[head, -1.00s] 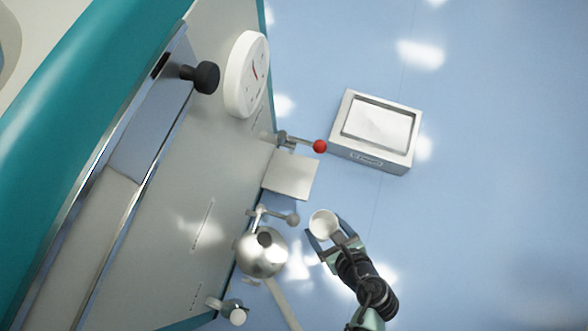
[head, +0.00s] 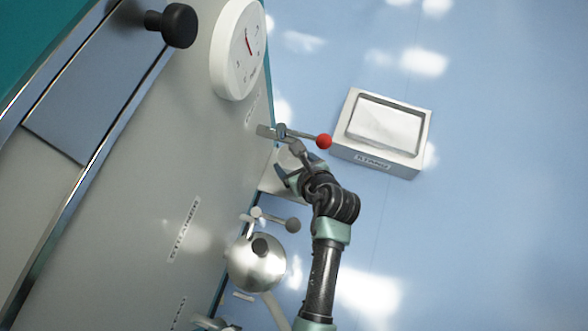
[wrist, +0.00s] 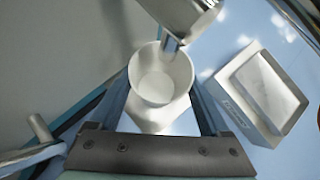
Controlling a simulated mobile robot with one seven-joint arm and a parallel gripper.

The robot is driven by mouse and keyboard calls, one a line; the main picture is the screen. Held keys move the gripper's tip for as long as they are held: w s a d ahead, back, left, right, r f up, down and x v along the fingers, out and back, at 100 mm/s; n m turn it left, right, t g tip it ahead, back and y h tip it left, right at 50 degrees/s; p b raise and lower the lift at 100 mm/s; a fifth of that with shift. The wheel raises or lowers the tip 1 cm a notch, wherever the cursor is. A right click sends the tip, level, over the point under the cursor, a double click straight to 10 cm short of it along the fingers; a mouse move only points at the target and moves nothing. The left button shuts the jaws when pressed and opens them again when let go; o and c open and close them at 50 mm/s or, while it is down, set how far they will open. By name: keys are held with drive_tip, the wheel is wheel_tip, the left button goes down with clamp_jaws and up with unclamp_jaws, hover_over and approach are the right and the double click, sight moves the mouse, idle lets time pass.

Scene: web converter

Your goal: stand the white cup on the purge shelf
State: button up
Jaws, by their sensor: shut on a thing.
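The white cup (wrist: 160,75) is upright and empty between my fingers in the wrist view. My gripper (head: 288,166) is shut on it; in the head view my gripper largely hides the cup. The purge shelf, a pale square plate on the machine wall, shows partly beside my gripper in the head view (head: 271,183) and below the cup in the wrist view (wrist: 178,117). The cup is over the shelf; I cannot tell if its base touches. A metal valve spout (wrist: 172,44) overlaps the cup's far rim in the wrist view.
A lever with a red knob (head: 324,141) sticks out just beyond my gripper. A grey-knobbed handle (head: 292,225) and a round metal vessel (head: 257,262) are on the near side. A grey tray-like box (head: 384,132) stands to the right. The blue floor there is clear.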

drive_tip(key=shift+f+b, duration=1.75)
drive_tip(key=shift+f, duration=0.1)
drive_tip(key=shift+r, duration=0.15)
drive_tip(key=o, duration=1.3)
drive_tip(key=shift+s+r+p, duration=0.15)
drive_tip(key=shift+r+p, duration=0.1)
drive_tip(key=shift+p, duration=0.15)
drive_tip(key=shift+p+v, duration=3.55)
drive_tip(key=shift+v, duration=2.2)
